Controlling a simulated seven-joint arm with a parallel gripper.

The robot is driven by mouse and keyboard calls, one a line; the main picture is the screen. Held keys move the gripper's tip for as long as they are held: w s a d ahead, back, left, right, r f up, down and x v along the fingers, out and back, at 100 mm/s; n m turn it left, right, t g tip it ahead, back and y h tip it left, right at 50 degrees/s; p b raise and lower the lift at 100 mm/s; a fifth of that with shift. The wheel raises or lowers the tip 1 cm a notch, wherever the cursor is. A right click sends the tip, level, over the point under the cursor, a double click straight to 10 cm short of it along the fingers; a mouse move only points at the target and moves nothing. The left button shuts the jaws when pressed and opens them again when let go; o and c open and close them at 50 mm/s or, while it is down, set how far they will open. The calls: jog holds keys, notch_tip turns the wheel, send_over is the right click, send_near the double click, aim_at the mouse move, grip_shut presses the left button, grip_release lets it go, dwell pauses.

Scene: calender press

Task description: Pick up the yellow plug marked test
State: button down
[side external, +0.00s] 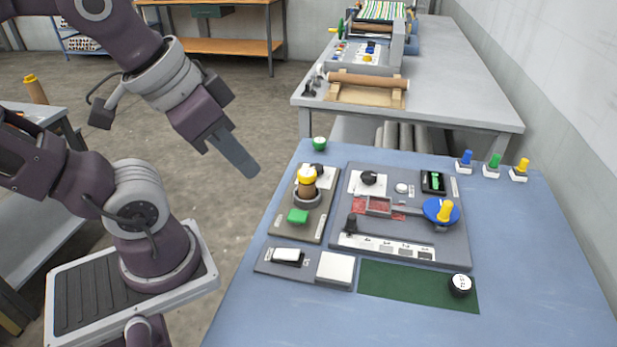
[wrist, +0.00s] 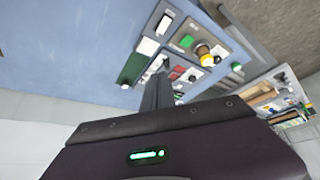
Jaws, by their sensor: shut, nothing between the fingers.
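A yellow plug (side external: 521,166) stands upright in a small white base at the table's far right. A yellow peg (side external: 445,211) stands on a blue disc (side external: 431,206) on the grey panel.
Beside the yellow plug stand a green plug (side external: 494,161) and a blue plug (side external: 466,157). A green knob (side external: 319,144) is near the table's back left edge. A green mat (side external: 405,284) holds a round black-and-white piece (side external: 460,284). The blue table (side external: 540,290) is clear at right and front.

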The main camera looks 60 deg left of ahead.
jog(key=c, duration=0.8)
grip_release()
jog(key=shift+o, duration=0.2)
jog(key=n+g, duration=0.6)
jog(key=n, duration=1.3)
send_over(307, 172)
jog(key=f, duration=0.8)
jog(key=a+f, duration=0.1)
jog(key=f, duration=0.3)
jog(key=shift+s, duration=0.15)
jog(key=f, duration=0.4)
jog(key=d+f, duration=0.1)
jog(key=f, duration=0.2)
